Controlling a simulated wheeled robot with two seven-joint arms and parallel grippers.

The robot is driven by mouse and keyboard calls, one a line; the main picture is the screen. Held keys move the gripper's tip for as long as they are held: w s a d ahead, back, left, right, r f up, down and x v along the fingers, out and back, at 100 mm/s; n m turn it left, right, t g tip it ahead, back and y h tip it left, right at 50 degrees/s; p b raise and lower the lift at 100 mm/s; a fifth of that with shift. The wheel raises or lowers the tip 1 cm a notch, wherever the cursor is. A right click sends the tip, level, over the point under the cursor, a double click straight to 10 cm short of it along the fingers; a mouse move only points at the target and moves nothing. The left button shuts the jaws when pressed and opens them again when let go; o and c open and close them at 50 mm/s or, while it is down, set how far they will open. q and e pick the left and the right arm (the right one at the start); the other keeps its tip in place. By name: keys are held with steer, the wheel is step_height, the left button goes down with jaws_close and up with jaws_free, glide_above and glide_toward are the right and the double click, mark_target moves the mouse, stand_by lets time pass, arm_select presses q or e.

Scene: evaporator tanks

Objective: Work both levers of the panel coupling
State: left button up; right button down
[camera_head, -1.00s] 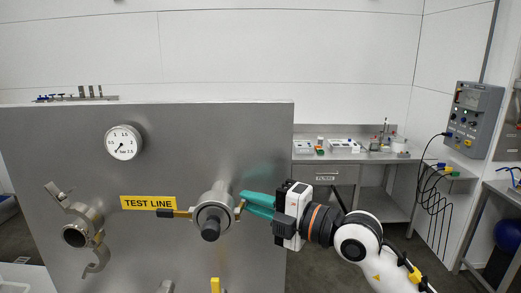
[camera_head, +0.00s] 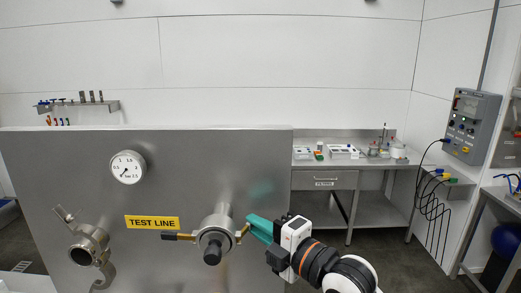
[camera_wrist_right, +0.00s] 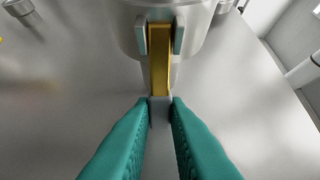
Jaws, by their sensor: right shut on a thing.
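The panel coupling (camera_head: 214,239) is a round metal fitting with a dark centre end, on the grey panel. Its left lever (camera_head: 180,237) is brass-coloured with a dark grip and sticks out nearly level to the left. Its right lever (camera_head: 241,232) is brass-coloured and points right, towards my right gripper (camera_head: 249,228). In the right wrist view, the teal fingers (camera_wrist_right: 160,104) are shut on the grey end of this lever (camera_wrist_right: 160,65), whose other end sits between two lugs on the coupling. My left gripper is not in view.
A yellow TEST LINE label (camera_head: 152,222) and a pressure gauge (camera_head: 127,167) are on the panel (camera_head: 60,160). Another fitting with an open lever (camera_head: 88,244) is at the left. A workbench (camera_head: 325,180) and a control box (camera_head: 471,124) stand behind to the right.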

steer(key=shift+f, duration=0.2)
steer(key=h, duration=0.1)
steer(key=m+t+h, duration=0.1)
steer(key=m+t, duration=0.1)
steer(key=shift+s+d+r+h, duration=0.1)
steer(key=shift+s+d+h, duration=0.2)
steer(key=shift+s+h, duration=0.1)
stand_by(0.4)
steer(key=c, duration=1.3)
jaws_free()
steer(key=shift+d, duration=0.2)
